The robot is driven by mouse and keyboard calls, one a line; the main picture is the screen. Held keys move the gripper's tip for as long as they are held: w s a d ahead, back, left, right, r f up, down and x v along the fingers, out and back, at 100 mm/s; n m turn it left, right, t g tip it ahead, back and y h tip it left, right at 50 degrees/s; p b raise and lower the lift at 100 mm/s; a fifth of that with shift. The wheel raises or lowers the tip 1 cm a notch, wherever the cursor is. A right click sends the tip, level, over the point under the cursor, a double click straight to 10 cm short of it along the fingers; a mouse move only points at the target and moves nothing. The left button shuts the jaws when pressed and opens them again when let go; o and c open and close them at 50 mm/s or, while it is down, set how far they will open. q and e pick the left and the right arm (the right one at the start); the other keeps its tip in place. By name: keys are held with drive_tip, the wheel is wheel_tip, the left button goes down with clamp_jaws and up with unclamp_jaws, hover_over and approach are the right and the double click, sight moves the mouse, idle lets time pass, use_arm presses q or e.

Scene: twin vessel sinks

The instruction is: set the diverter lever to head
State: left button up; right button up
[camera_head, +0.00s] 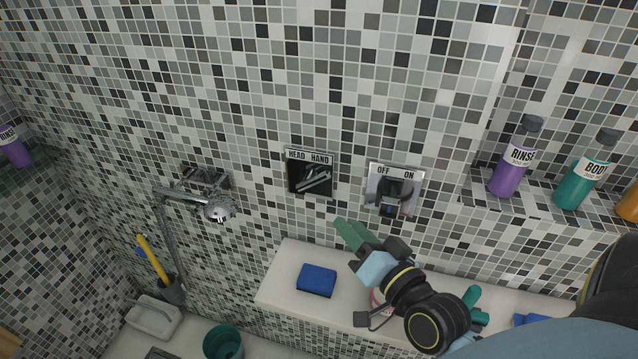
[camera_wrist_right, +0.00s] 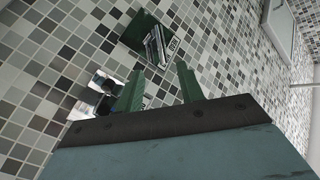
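The diverter plate (camera_head: 291,180) is a dark square on the tiled wall, labelled HEAD on its left and HAND on its right. Its metal lever (camera_head: 316,181) slants up to the right, its upper end toward the HAND side. In the right wrist view the plate (camera_wrist_right: 133,36) and lever (camera_wrist_right: 154,46) lie just beyond the fingertips. My right gripper (camera_head: 346,231) is below and right of the plate, apart from it. The wrist view shows its two green fingers (camera_wrist_right: 160,75) spread with nothing between them. My left gripper is not in view.
An OFF/ON control (camera_head: 393,190) is right of the diverter, close above my right gripper. A ledge (camera_head: 285,270) below holds a blue sponge (camera_head: 317,280). Purple (camera_head: 510,170) and teal (camera_head: 577,190) bottles stand on the right shelf.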

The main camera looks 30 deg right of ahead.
sight(315, 178)
drive_tip(key=w+d+p, duration=0.1)
drive_tip(key=w, duration=1.2)
drive_tip(key=shift+w+r+p, duration=0.15)
drive_tip(key=shift+r+p, duration=0.1)
drive_tip(key=shift+p, duration=0.15)
clamp_jaws()
